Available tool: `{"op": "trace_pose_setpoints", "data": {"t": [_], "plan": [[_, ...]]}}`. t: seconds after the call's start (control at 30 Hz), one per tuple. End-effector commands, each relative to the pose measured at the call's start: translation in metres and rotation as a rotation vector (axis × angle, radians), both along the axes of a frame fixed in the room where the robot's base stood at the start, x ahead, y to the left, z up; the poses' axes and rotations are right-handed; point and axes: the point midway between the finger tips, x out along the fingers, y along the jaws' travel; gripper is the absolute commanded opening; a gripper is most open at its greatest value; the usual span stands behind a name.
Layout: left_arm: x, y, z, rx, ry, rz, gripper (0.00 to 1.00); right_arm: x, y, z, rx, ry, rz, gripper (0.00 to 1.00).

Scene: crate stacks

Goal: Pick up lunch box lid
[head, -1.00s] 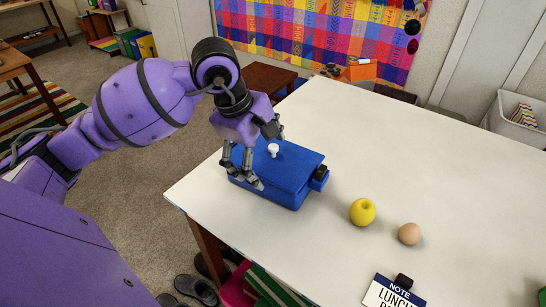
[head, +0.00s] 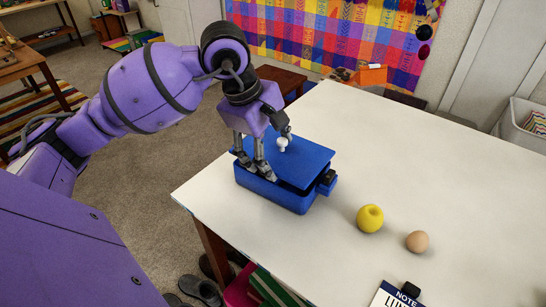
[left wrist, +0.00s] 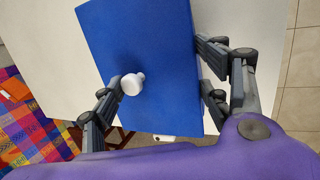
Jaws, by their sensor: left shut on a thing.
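A blue lunch box (head: 283,196) stands near the left edge of the white table. Its flat blue lid (head: 305,160) has a white knob (head: 282,144) and sits slightly tilted over the box, with a dark gap under its near right edge. In the left wrist view the lid (left wrist: 165,55) lies between the fingers, with the knob towards the left. My right gripper is not in view.
A yellow apple (head: 370,218) and a brown egg (head: 417,241) lie to the right of the box. A note sign (head: 392,295) stands at the near edge of the picture. The table's middle and far right are clear.

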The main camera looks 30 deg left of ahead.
Motion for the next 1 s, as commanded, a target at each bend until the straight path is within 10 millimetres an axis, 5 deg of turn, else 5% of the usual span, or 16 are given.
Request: {"op": "trace_pose_setpoints", "data": {"t": [0.3,0.6,0.8,1.0], "plan": [[-0.058,0.001,0.068,0.007,-0.003,0.000,0.39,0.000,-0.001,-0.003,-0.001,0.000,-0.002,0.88],[-0.119,0.000,0.093,0.002,-0.001,-0.001,0.39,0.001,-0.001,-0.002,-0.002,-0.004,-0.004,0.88],[-0.135,-0.001,0.101,0.000,-0.005,-0.002,0.39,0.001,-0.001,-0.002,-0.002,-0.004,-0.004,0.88],[-0.122,-0.010,0.094,-0.009,-0.023,-0.024,0.39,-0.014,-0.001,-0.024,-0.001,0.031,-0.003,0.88]]}}
